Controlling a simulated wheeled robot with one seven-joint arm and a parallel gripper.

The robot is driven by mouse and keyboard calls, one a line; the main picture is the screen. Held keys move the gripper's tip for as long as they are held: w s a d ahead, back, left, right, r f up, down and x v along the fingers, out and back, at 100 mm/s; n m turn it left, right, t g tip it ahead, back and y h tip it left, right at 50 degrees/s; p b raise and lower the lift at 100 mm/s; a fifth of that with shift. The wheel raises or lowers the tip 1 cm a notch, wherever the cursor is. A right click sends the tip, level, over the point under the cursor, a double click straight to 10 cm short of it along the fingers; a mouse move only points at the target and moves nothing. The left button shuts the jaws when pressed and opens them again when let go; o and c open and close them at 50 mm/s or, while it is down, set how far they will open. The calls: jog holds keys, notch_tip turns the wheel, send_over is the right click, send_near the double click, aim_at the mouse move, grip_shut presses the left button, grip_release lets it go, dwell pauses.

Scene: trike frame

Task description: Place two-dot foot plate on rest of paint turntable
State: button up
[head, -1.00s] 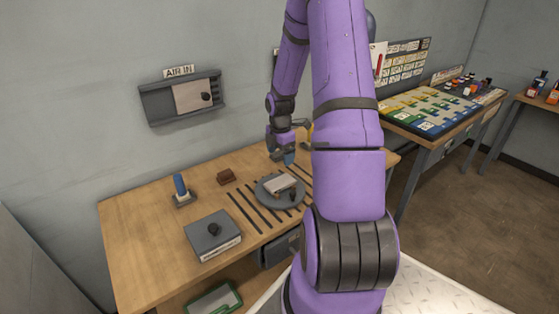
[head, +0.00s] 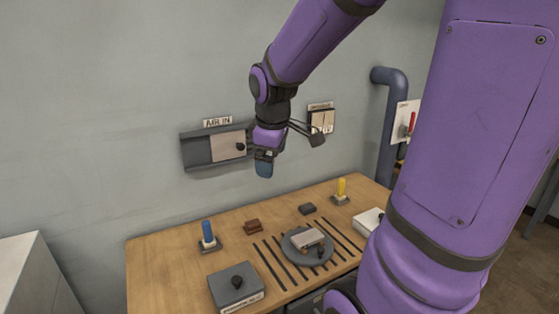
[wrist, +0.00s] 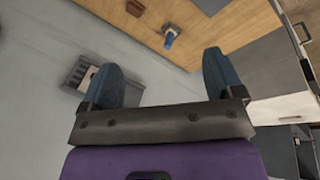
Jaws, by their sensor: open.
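The paint turntable (head: 292,255) is a round grey disc over slots in the wooden bench. A pale flat plate (head: 308,237), which looks like the foot plate, lies on top of it, slightly tilted. Its dots are too small to make out. A small dark knob (head: 321,254) is at the turntable's front. My gripper (head: 264,170) is raised above the back of the bench, in front of the wall and well clear of the turntable. In the wrist view my gripper (wrist: 161,60) has its blue fingers spread with nothing between them; the turntable is not seen there.
Around the turntable stand a blue-handled tool (head: 208,236), a brown block (head: 253,225), a dark block (head: 307,209), a yellow-handled tool (head: 341,191) and a grey box with a knob (head: 236,285). The AIR IN panel (head: 200,153) is on the wall close to my gripper.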

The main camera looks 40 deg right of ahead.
jog(key=s+a+r+m+t+y, duration=0.1)
jog(key=s+a+r+m, duration=0.2)
jog(key=s+a, duration=0.2)
jog(key=s+a+r+m+t, duration=0.1)
jog(key=s+a+r+m, duration=0.2)
jog(key=s, duration=0.6)
jog(key=shift+a+r+t+y, duration=0.3)
jog(key=shift+a+r+y, duration=0.1)
jog(key=shift+a, duration=0.85)
